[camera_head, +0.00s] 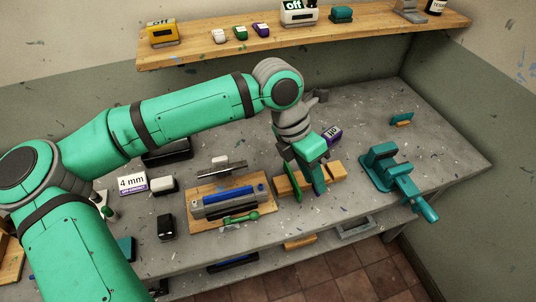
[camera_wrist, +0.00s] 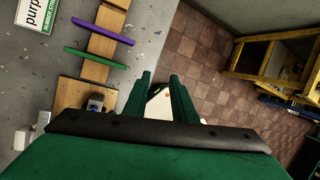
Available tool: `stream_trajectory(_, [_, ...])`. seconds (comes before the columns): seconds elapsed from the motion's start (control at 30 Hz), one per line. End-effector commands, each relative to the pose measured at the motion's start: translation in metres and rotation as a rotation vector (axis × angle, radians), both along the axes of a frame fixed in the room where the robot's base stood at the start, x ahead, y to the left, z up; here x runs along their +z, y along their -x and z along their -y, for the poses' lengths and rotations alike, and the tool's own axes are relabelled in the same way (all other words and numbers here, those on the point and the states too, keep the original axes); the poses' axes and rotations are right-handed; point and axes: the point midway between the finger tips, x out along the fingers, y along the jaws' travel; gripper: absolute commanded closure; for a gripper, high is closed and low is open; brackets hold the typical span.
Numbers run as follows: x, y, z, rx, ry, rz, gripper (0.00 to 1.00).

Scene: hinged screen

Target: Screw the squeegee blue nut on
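A wooden board (camera_head: 198,222) lies on the bench with a long dark and grey tool on it, which looks like the squeegee (camera_head: 225,206). A blue part (camera_head: 228,196) lies along it; I cannot make out a separate blue nut. A green-handled tool (camera_head: 241,217) lies at the board's front. My gripper (camera_head: 310,150) is right of the board, over a wooden rack (camera_head: 337,171). In the wrist view my gripper (camera_wrist: 161,82) has its two green fingers apart. A pale shape with a red spot shows between them; I cannot tell what it is.
The rack holds a green strip (camera_wrist: 95,58) and a purple strip (camera_wrist: 103,31). A teal vise (camera_head: 382,165) stands to the right. A white "4 mm" sign (camera_head: 132,184) and small blocks stand to the left. A shelf (camera_head: 210,49) runs along the wall. The far right bench top is mostly clear.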

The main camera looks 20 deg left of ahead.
Motion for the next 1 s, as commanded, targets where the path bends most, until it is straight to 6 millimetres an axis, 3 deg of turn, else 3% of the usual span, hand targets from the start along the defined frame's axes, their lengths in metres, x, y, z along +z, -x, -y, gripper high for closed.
stream_trajectory(0.03, [-0.001, -0.002, -0.026, 0.03, -0.078, 0.001, 0.76])
stream_trajectory(0.1, [-0.002, -0.003, -0.058, 0.065, -0.17, -0.003, 0.76])
stream_trajectory(0.2, [-0.001, -0.002, -0.094, 0.105, -0.275, -0.009, 0.76])
stream_trajectory(0.33, [0.002, 0.0, -0.123, 0.136, -0.358, -0.017, 0.76])
stream_trajectory(0.57, [-0.005, 0.001, -0.135, 0.149, -0.389, -0.021, 0.76])
stream_trajectory(1.0, [-0.058, 0.001, -0.133, 0.148, -0.385, -0.022, 0.76])
